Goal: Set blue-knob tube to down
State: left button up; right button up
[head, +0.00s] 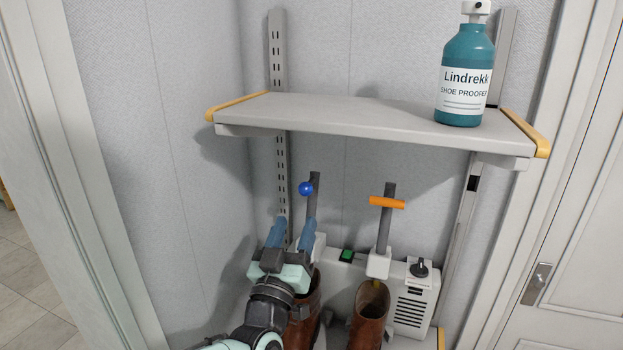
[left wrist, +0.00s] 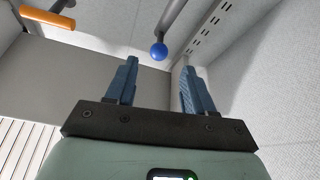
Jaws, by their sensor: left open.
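The blue-knob tube (head: 314,205) is a dark grey tube standing up from the white boot dryer, with a round blue knob (head: 305,188) near its top. The blue knob also shows in the left wrist view (left wrist: 159,52), ahead of the fingertips and roughly between them. My left gripper (head: 292,222) is open and empty, just below and in front of the knob, apart from it. Its fingers (left wrist: 154,75) point toward the tube in the wrist view. The gripper hides the tube's lower part in the head view. My right gripper is not in view.
A second tube with an orange crossbar (head: 387,203) stands to the right. Brown boots (head: 370,312) stand below the tubes. The dryer (head: 412,300) has a green switch (head: 346,255) and a black dial (head: 419,268). A grey shelf (head: 360,118) with a teal bottle (head: 465,75) overhangs the tubes.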

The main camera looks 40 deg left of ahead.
aim_at(309, 182)
pick_arm(q)
jog(key=p+x, duration=0.3)
jog(key=x, duration=0.7)
jog(key=shift+w+r+p, duration=0.1)
jog(key=shift+r+p, duration=0.05)
jog(key=shift+p, duration=0.2)
jog(key=shift+p+x, duration=0.3)
jog(key=shift+x, duration=0.5)
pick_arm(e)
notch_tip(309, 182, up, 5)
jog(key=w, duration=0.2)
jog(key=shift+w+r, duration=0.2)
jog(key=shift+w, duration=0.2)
pick_arm(q)
grip_shut()
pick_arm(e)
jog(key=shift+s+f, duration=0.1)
